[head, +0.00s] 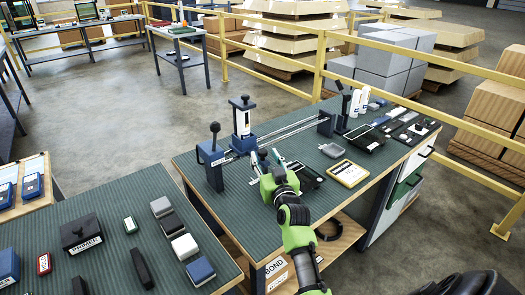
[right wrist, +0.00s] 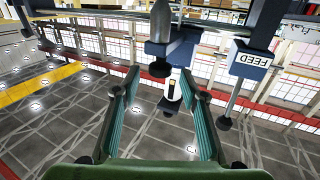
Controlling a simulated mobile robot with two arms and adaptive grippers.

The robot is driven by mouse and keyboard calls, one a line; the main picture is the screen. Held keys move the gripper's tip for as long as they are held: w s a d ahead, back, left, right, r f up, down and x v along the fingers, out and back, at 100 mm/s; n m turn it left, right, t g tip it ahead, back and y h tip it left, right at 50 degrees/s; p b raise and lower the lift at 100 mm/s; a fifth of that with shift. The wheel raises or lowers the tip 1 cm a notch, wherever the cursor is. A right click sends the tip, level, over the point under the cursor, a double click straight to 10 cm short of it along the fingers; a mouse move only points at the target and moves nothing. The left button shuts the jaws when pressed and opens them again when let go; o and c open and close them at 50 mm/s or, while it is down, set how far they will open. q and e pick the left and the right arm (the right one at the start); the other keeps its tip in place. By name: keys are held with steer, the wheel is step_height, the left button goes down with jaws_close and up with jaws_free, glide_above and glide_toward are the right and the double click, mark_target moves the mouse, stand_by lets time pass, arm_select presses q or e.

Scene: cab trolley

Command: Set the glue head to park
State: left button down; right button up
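The glue head (head: 242,120), a blue carriage with a white bottle and a black top knob, stands upright on two rails (head: 290,130) near their left end. A blue post with a black ball-topped lever (head: 213,158) stands left of it. My right gripper (head: 265,160) is in front of the rails, right of and below the glue head, apart from it. In the right wrist view my right gripper (right wrist: 160,95) is open and empty. A blue block marked FEED (right wrist: 251,60) hangs at the right there. I cannot read a park mark. My left gripper is not in view.
A blue end bracket (head: 327,123) closes the rails at the right. A yellow-framed device (head: 348,173) and a black tray (head: 305,176) lie near the gripper. A second bench (head: 105,245) with a PRIMER box (head: 82,235) is front left. Yellow railing (head: 320,62) runs behind.

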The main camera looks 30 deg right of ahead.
mark_target(264, 154)
steer(key=shift+x, duration=1.15)
steer(key=shift+w+d, duration=0.1)
steer(key=shift+w, duration=0.25)
steer(key=shift+w+d, duration=0.15)
steer(key=shift+w, duration=0.1)
jaws_close()
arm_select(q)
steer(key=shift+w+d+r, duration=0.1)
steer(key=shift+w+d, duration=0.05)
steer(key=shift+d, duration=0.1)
